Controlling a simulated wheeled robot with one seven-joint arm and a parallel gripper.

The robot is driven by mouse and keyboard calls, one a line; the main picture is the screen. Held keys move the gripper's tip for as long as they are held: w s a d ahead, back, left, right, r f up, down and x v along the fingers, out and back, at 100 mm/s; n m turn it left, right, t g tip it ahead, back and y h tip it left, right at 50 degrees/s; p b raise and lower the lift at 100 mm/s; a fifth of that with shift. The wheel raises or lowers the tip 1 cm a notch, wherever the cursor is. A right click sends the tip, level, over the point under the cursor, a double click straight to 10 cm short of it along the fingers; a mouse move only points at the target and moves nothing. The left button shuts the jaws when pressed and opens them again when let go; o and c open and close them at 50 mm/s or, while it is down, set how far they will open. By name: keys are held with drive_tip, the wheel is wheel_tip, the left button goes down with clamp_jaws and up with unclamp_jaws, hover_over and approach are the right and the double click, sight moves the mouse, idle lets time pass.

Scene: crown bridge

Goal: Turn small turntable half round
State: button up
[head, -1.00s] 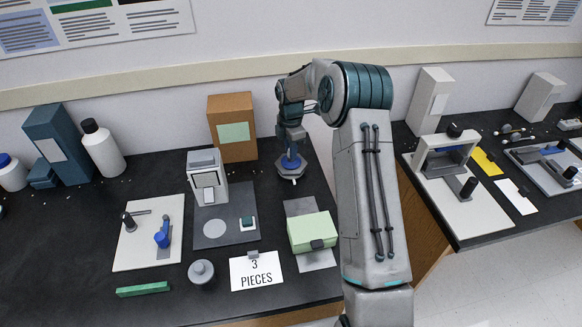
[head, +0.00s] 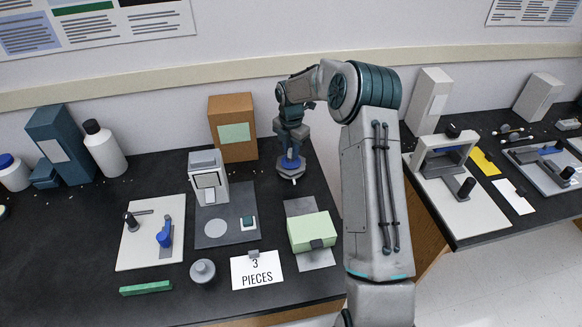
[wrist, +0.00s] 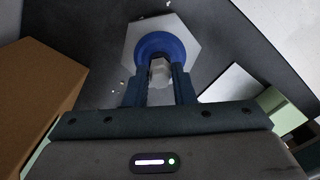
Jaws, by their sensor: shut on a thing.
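The small turntable has a pale hexagonal base (head: 291,174) and a blue round top (wrist: 160,40) with a small grey knob (wrist: 160,72). It stands on the black bench to the right of the brown box. My gripper (wrist: 160,88) points down over it and is shut on the knob, one finger on each side. In the head view my gripper (head: 290,156) hides part of the blue top.
The brown box (head: 232,128) stands close on the left. A pale green box (head: 312,231) sits on a grey plate in front. A grey device (head: 208,178) stands to the left. The bench's right edge and a gap lie to the right.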

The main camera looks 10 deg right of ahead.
sight(291, 150)
drive_tip(key=o, duration=1.6)
drive_tip(key=shift+r, duration=0.1)
drive_tip(key=shift+r+p, duration=2.25)
drive_tip(key=shift+r, duration=1.15)
